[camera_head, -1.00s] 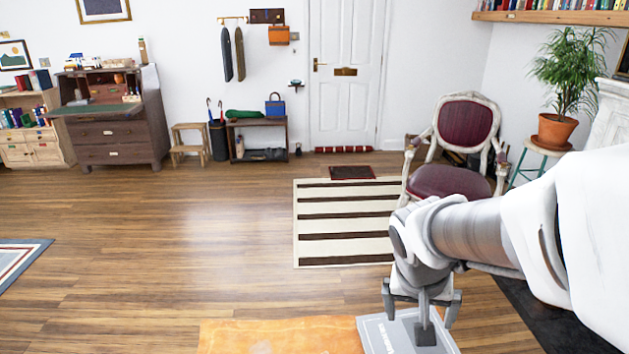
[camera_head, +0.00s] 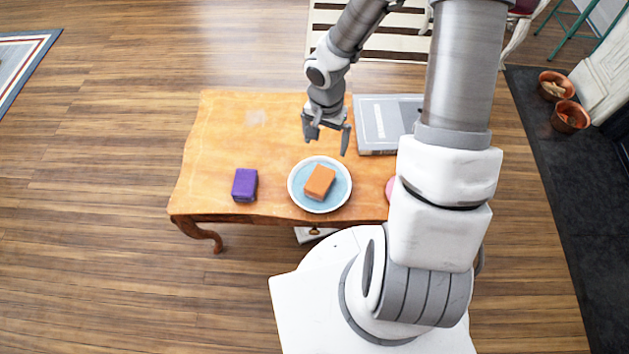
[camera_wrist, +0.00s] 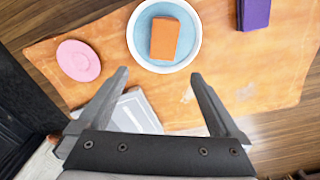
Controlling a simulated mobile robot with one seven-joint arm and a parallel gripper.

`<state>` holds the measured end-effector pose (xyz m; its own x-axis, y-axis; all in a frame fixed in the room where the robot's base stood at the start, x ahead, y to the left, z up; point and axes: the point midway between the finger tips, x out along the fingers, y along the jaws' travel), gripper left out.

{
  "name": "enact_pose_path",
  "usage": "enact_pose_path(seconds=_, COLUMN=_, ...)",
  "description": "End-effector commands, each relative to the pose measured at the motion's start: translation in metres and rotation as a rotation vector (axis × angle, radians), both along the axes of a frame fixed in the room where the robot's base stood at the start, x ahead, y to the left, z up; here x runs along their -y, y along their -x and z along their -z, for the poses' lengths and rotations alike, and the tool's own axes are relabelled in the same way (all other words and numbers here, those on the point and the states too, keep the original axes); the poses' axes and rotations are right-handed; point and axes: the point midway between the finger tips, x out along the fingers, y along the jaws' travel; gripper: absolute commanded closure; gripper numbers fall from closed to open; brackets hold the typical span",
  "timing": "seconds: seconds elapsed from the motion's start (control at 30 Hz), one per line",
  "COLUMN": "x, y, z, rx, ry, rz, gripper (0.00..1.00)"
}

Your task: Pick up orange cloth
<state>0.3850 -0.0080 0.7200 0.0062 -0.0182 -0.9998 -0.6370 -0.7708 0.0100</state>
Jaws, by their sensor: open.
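The orange cloth (camera_head: 319,182) is a small folded block lying in a blue plate with a white rim (camera_head: 345,194) on the wooden table (camera_head: 225,130). In the wrist view the cloth (camera_wrist: 164,39) lies in the plate (camera_wrist: 139,52) at the top middle, beyond the fingertips. My gripper (camera_head: 327,136) is open and empty above the table, a little behind the plate in the head view. Its two spread fingers show in the wrist view (camera_wrist: 158,78), apart from the cloth.
A purple block (camera_head: 245,185) lies left of the plate. A grey book or box (camera_head: 385,122) lies at the table's back right. A pink round dish (camera_wrist: 78,60) is mostly hidden by my arm in the head view.

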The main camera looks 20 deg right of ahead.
Motion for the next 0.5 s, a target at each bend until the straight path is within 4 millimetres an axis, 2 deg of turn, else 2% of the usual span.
enact_pose_path(seconds=0.27, x=-0.005, y=0.001, z=0.035, rx=-0.009, ry=-0.021, rz=0.018, gripper=0.0)
enact_pose_path(seconds=0.5, x=-0.005, y=0.001, z=0.09, rx=-0.01, ry=-0.02, rz=0.015, gripper=0.0)
